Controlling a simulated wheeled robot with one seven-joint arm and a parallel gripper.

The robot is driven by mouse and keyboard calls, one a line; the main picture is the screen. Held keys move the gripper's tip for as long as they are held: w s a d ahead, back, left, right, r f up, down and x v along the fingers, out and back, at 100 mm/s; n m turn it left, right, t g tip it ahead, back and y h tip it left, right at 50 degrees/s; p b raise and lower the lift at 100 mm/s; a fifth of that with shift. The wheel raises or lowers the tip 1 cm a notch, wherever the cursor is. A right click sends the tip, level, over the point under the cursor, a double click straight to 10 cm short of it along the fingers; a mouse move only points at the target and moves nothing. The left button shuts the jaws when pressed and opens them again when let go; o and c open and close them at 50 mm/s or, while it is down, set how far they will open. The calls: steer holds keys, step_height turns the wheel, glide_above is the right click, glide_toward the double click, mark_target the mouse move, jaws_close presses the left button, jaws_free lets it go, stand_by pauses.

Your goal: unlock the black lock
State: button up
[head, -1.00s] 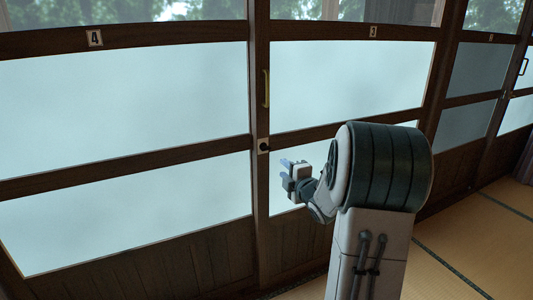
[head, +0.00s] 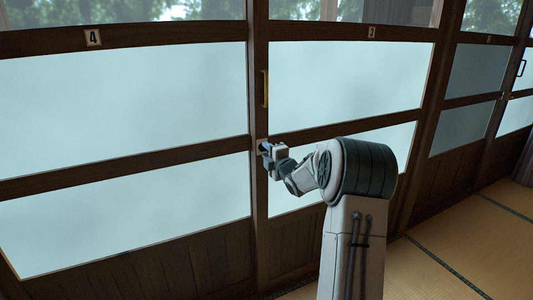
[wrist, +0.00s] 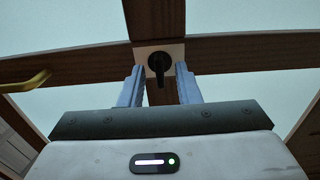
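The black lock (wrist: 159,64) is a round knob with a short lever on a pale square plate, fixed to the wooden door frame. In the wrist view its lever points toward my gripper's body, between the two fingers. My gripper (wrist: 160,88) is open, with one finger on each side of the lever and a gap visible on both sides. In the head view my gripper (head: 266,148) is at the door post and hides the lock; only an edge of the pale plate shows. I cannot tell whether the fingertips touch the plate.
A brass handle (head: 265,89) is on the post above the lock. Frosted sliding doors labelled 4 (head: 93,37) and 3 (head: 371,32) stand on either side. Tatami floor (head: 460,235) is clear at the right.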

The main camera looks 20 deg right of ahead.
steer(key=shift+w, duration=0.4)
jaws_close()
